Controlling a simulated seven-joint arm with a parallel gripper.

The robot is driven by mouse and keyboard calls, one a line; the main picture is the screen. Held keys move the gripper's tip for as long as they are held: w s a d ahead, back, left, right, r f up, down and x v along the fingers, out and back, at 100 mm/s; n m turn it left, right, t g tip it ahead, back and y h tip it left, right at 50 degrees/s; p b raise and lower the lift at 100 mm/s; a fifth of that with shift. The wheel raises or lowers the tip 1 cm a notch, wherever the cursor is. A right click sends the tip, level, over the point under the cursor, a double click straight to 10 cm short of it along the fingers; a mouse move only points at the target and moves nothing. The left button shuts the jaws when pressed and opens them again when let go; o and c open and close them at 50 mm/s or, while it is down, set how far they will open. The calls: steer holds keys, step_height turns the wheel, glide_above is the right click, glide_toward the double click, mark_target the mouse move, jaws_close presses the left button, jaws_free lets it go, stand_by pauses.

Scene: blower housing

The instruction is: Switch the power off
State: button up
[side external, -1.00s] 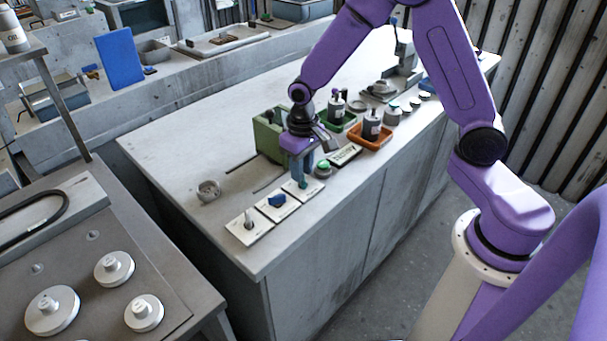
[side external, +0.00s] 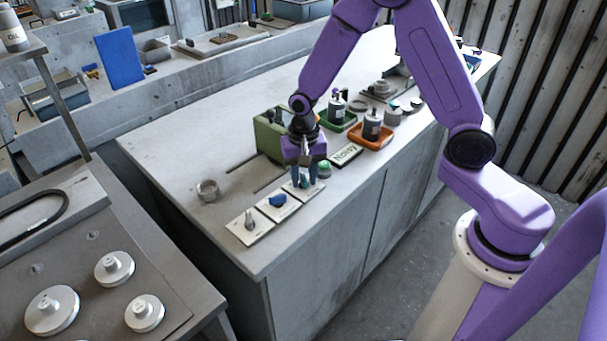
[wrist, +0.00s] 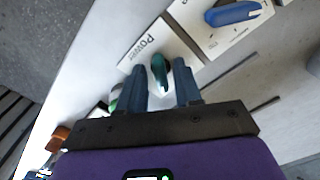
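The plate marked "Power" (wrist: 160,42) lies on the workbench and carries a teal knob (wrist: 160,72). In the side external view the plate (side external: 298,192) is mostly under my gripper (side external: 304,184). In the wrist view my gripper (wrist: 163,84) is open, with one finger on each side of the teal knob. Narrow gaps seem to show between the knob and the fingers. The fingers point down at the plate; whether they touch it cannot be told.
A plate with a blue knob (side external: 278,201) and one with a grey lever (side external: 249,222) lie to the left. A green-topped button (side external: 324,167) is close on the right. A green box (side external: 268,137) stands behind. A metal cup (side external: 208,190) sits left on clear bench.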

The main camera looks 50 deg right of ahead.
jaws_close()
steer(key=n, duration=0.4)
steer(key=shift+w+r+n, duration=0.1)
steer(key=shift+n, duration=2.7)
